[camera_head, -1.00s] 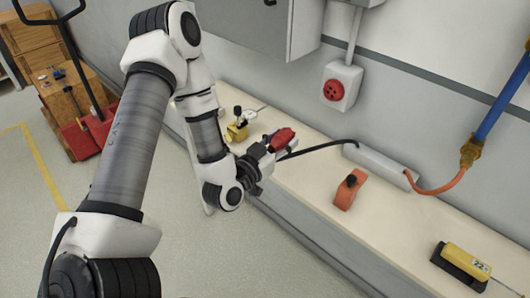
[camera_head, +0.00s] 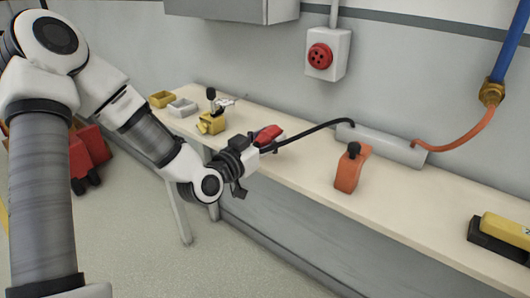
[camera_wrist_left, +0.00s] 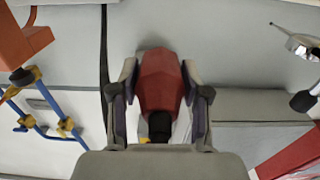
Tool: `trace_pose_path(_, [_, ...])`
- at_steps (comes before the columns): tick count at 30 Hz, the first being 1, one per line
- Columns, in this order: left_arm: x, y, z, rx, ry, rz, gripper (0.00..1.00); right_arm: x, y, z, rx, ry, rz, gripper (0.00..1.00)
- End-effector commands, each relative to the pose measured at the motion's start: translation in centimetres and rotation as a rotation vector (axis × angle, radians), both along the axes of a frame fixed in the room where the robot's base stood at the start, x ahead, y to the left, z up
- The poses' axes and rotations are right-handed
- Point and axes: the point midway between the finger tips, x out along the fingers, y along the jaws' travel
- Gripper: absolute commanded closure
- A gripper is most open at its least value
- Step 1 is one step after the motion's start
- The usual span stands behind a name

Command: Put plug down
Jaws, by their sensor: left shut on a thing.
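The red plug (camera_head: 268,134) is in my left gripper (camera_head: 262,142), over the front part of the bench. Whether the plug touches the bench top I cannot tell. A red wall socket (camera_head: 320,56) in a white box is on the wall above. My right gripper is in no view.
An orange block with a black knob (camera_head: 352,168) stands right of the plug. A yellow clamp-like device (camera_head: 212,122) stands left. A yellow block (camera_head: 505,232) is far right. Bench between plug and orange block is clear.

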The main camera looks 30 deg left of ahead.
Motion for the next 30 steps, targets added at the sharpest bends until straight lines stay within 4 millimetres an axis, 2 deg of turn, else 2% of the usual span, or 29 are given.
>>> trace_pose_path(1, [1.2,1.1,0.4,0.001,-0.002,0.005,1.0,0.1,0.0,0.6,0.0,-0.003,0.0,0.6])
trace_pose_path(6, [4.9,4.0,-0.2,0.003,0.0,0.004,1.0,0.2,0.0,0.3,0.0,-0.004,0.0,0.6])
trace_pose_path(10, [6.5,5.2,-0.3,0.003,0.0,0.002,1.0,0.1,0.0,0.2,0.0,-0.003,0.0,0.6])
trace_pose_path(13, [6.9,5.5,-0.8,0.002,0.002,0.0,1.0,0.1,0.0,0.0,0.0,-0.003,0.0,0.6])
trace_pose_path(19, [6.9,5.5,-4.0,0.002,0.003,0.001,1.0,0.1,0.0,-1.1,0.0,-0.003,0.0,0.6])
trace_pose_path(30, [6.9,5.5,-4.4,0.001,0.001,0.0,1.0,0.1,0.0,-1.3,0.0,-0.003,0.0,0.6])
